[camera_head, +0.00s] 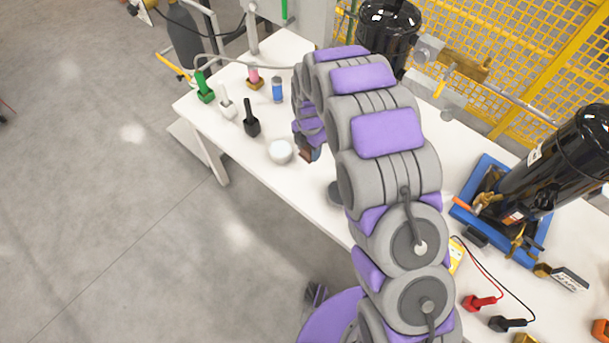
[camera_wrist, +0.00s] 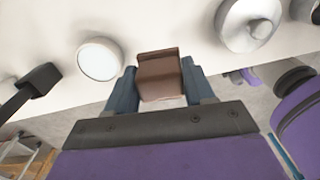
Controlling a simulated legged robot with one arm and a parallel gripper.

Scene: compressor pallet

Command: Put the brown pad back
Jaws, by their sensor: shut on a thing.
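The brown pad (camera_wrist: 160,78) is a small block between the two blue-grey fingers of my gripper (camera_wrist: 158,88) in the wrist view. The fingers are shut on its sides, and the white table top shows behind it. In the head view, my gripper (camera_head: 309,153) is near the front edge of the table, mostly hidden by my arm, and a bit of brown shows at its tip. A round white-topped thing (camera_head: 280,151) is on the table just left of my gripper; it also shows in the wrist view (camera_wrist: 99,60).
On the white table (camera_head: 300,205), a black-handled tool (camera_head: 251,122), a white one (camera_head: 228,107), a green one (camera_head: 204,90) and a blue can (camera_head: 278,90) stand at left. A grey round part (camera_head: 335,193) is near the front edge. A blue tray (camera_head: 455,212) is at right.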

